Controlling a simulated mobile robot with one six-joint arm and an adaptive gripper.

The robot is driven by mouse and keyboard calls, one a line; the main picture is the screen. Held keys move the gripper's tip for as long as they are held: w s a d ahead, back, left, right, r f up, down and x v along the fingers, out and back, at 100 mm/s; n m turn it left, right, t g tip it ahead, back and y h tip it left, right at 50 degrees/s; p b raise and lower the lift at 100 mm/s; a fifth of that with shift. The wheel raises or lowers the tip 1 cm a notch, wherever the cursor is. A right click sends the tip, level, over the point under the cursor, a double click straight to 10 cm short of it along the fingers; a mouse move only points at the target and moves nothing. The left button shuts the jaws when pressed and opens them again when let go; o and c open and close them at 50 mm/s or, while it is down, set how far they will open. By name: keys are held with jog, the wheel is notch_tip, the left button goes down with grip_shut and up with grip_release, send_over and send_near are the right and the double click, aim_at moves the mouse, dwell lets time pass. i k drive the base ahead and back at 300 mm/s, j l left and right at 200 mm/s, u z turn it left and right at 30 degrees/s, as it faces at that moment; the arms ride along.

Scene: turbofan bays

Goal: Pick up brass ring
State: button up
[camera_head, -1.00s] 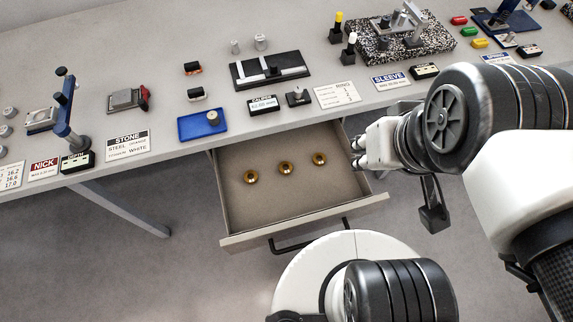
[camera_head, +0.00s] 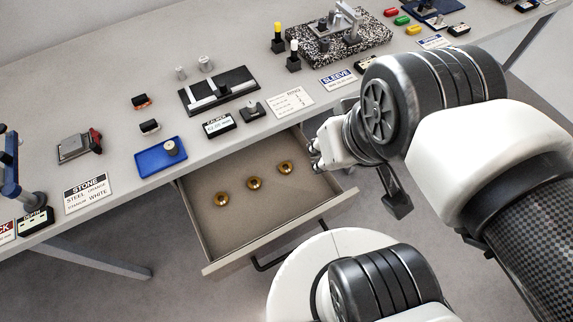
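Three brass rings lie in a row in the open drawer (camera_head: 215,237) under the bench: a left one (camera_head: 221,199), a middle one (camera_head: 254,183) and a right one (camera_head: 285,167). They look alike, gold and round, and stand apart from each other. My gripper (camera_head: 314,156) is at the right side of the drawer, just right of the right ring in the picture and seemingly above it. Its fingers point left. No ring shows between them, but the gap between the fingertips is too small to judge.
The bench edge overhangs the back of the drawer. On the bench stand a blue tray (camera_head: 150,165) with a tan cylinder, a caliper display (camera_head: 219,125), a black fixture (camera_head: 207,97) and a speckled block (camera_head: 372,38). The drawer floor around the rings is clear.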

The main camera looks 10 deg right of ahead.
aim_at(255, 187)
jog(key=k+u, duration=0.1)
jog(key=u, duration=0.9)
jog(key=l, duration=0.6)
jog(key=k, duration=0.05)
